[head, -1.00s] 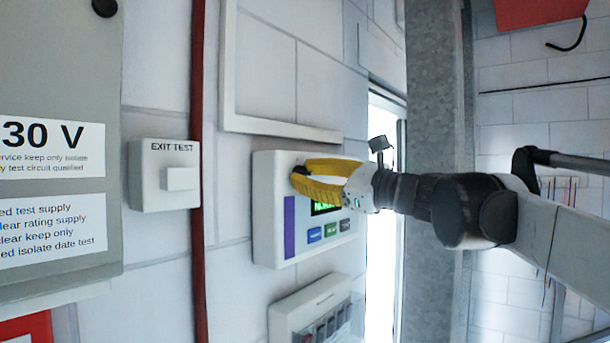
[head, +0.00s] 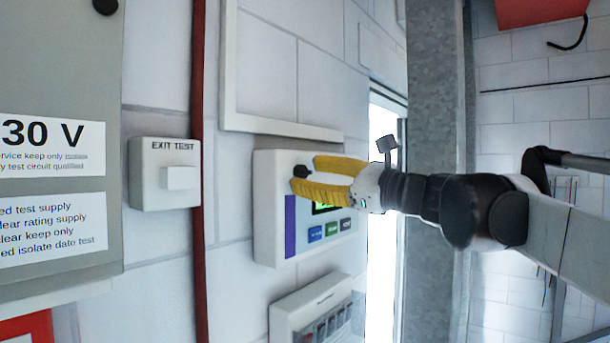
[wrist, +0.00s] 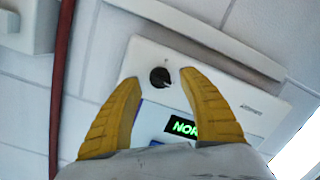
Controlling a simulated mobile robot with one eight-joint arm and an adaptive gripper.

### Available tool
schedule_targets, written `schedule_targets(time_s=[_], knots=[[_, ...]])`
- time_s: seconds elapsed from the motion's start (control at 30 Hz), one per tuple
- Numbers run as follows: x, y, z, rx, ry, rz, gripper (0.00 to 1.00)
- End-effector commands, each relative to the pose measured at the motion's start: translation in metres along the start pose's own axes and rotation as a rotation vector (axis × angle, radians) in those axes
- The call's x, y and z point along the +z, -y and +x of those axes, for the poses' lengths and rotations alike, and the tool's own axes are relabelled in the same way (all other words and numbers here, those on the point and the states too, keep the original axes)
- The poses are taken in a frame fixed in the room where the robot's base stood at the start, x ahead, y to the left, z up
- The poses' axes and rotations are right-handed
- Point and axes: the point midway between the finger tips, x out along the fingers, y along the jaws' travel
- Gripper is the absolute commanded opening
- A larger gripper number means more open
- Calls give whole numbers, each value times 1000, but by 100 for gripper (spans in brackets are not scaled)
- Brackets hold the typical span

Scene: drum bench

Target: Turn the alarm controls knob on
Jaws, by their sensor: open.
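The alarm control panel (head: 268,205) is a white box on the wall with a green-lit display, a purple strip and several small buttons. Its black round knob (head: 300,171) sits near the top left, just past my fingertips. In the wrist view the knob (wrist: 160,77) lies between and beyond the two yellow fingers, with a pale pointer mark on it. The display (wrist: 184,126) reads "NOR", the rest hidden by a finger. My gripper (head: 303,175) is open and empty in front of the panel, and its fingers (wrist: 157,80) are apart, not touching the knob.
An exit test switch (head: 165,175) and a red vertical pipe (head: 198,230) are left of the panel. A breaker box (head: 290,318) is below, and a white frame ledge (head: 270,127) runs just above. A galvanised column (head: 433,80) stands to the right.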

Motion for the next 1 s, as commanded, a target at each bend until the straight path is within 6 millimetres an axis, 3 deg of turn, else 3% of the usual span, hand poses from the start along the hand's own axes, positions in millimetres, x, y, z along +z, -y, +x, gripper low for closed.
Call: schedule_targets(time_s=[0.3,0.5,1.0], knots=[[-1,1,-70,-4,-3,0,49],[-1,0,-100,-3,-2,0,49],[-7,-8,-109,9,-11,-13,49]])
